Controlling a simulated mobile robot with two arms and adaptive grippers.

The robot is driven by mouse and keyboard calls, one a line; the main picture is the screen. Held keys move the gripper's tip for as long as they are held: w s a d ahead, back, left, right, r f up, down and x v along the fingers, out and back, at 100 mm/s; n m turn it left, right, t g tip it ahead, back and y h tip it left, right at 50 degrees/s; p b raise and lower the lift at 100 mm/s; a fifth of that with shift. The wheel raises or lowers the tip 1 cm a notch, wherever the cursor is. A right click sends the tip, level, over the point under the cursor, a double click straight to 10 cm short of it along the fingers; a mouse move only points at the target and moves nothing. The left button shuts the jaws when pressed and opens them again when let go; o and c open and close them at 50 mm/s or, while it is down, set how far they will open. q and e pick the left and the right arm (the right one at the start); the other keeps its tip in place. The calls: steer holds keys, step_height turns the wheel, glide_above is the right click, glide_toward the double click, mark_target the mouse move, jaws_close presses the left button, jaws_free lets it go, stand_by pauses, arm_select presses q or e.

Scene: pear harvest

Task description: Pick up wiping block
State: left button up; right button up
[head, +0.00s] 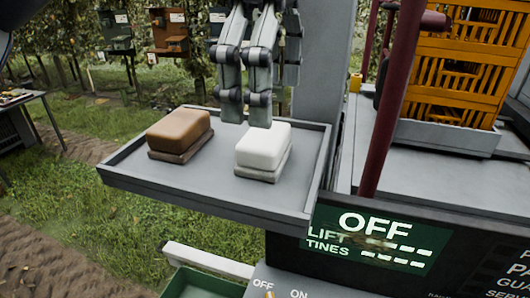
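Two blocks rest on a grey tray (217,196): a brown block (180,131) on the left and a white block (264,147) on the right. Each has a darker layer at its base. No label tells which is the wiping block. A gripper, which I take as my left, (246,112) hangs down from the top edge. Its fingers are side by side with almost no gap, and nothing shows between them. Its tips are in front of the white block's back edge in the picture; I cannot tell whether they touch it. My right gripper is not in view.
The tray has a low raised rim. A dark red post (388,105) and an orange crate (458,75) stand to the right. A green panel reading OFF, LIFT, TINES (372,238) is at the lower right. Grass lies below the tray at left.

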mark_target(265, 133)
arm_select(q)
steer(key=shift+w+f, duration=0.1)
steer(key=shift+f, duration=0.45)
step_height(265, 133, down, 4)
steer(key=shift+a+r+p, duration=0.1)
steer(key=shift+r+p, duration=0.05)
steer(key=shift+p, duration=0.15)
steer(key=shift+f, duration=0.5)
steer(key=shift+c, duration=0.5)
steer(key=c, duration=1.1)
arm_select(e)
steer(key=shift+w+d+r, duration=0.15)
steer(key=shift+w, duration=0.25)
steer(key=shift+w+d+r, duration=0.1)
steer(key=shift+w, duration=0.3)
